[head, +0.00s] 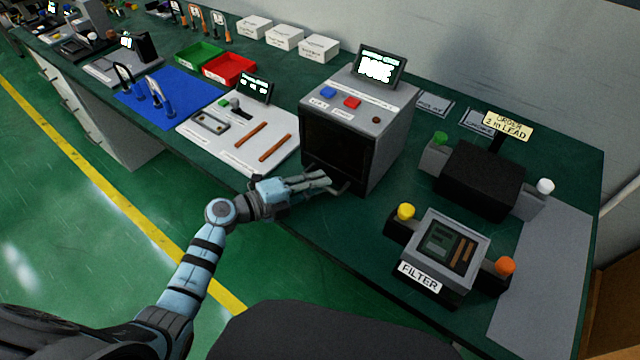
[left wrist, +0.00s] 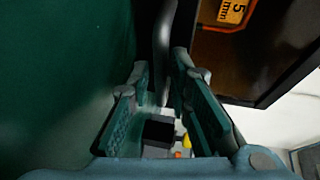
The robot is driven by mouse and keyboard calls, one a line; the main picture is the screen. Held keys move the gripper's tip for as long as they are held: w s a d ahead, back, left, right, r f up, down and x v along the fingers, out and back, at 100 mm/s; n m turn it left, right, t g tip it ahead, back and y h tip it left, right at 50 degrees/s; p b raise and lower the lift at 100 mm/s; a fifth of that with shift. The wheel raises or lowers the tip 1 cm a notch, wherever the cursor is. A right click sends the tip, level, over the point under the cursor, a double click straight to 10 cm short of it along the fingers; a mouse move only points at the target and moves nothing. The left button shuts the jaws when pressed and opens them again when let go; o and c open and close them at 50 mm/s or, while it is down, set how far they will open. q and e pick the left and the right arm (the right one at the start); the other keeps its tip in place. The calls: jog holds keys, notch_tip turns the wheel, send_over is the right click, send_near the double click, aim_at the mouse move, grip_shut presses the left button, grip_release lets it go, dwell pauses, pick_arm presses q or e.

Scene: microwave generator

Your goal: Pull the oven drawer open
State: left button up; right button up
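The oven (head: 357,125) is a grey box with a dark front, standing on the green bench with a lit screen on top. Its drawer handle (head: 345,187) is a thin bar low on the front; the drawer looks shut. My left gripper (head: 328,181) is at this handle, reaching in from the left. In the left wrist view my left gripper (left wrist: 163,78) has its fingers apart, with the dark handle bar (left wrist: 163,45) between them. I cannot tell whether either finger touches the bar. My right gripper is not in view.
A white board with brown strips (head: 240,137) lies left of the oven. A black device (head: 482,180) and a FILTER unit (head: 445,250) stand to the right. The bench in front of the oven is clear.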

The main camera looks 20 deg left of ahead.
pick_arm(q)
jog(key=shift+w+d, duration=0.35)
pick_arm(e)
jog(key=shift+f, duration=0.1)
pick_arm(q)
jog(key=shift+c, duration=0.6)
grip_shut()
